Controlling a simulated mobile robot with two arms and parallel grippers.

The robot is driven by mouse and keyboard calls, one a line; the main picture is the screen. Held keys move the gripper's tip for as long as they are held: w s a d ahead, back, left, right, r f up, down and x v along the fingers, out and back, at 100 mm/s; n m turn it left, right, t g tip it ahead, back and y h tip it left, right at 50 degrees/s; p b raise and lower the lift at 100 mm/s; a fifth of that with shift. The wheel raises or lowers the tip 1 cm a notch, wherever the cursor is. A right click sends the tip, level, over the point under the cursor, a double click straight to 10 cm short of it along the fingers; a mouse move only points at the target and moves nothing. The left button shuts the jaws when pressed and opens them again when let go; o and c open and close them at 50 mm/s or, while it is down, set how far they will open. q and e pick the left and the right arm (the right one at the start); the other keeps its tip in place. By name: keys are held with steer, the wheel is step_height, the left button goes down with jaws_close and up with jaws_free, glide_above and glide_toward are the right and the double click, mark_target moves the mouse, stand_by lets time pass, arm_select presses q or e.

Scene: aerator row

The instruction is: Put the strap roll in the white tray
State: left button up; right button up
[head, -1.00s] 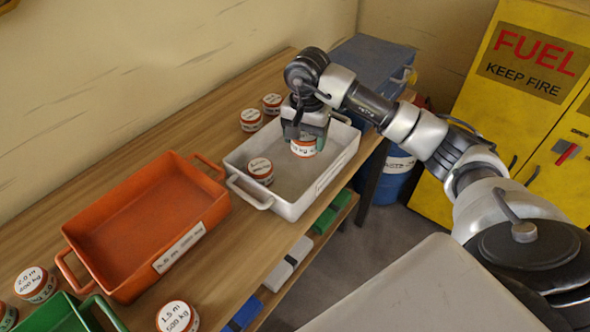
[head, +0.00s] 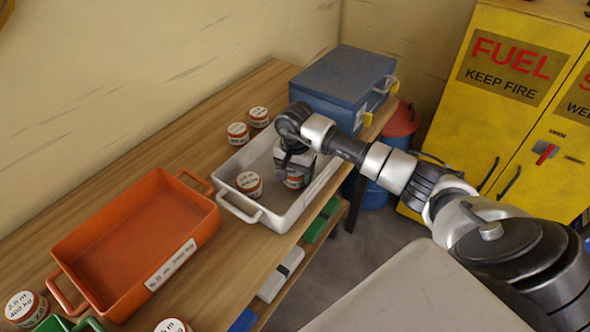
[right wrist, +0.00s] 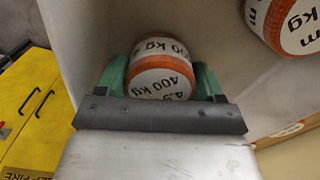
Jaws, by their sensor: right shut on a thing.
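The white tray (head: 228,166) stands on the wooden bench, right of the orange tray. My right gripper (head: 297,176) reaches down into the tray, shut on an orange-and-white strap roll (head: 293,183). In the right wrist view the roll (right wrist: 160,68) sits between the two green fingers (right wrist: 160,82), its label showing "400 kg". Whether it touches the tray floor I cannot tell. Another strap roll (head: 249,184) rests in the tray to the left; it also shows at the upper right in the wrist view (right wrist: 288,22). My left gripper is not in view.
Two rolls (head: 238,133) (head: 259,116) stand on the bench behind the white tray. An empty orange tray (head: 135,240) is to the left, with more rolls (head: 27,308) and a green tray at the near end. A blue case (head: 342,82) stands just beyond the white tray.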

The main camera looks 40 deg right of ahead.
steer(key=shift+f, duration=0.15)
steer(key=o, duration=1)
steer(key=shift+r, duration=0.25)
step_height(320, 180, up, 12)
steer(key=b, duration=0.2)
steer(key=shift+b, duration=0.4)
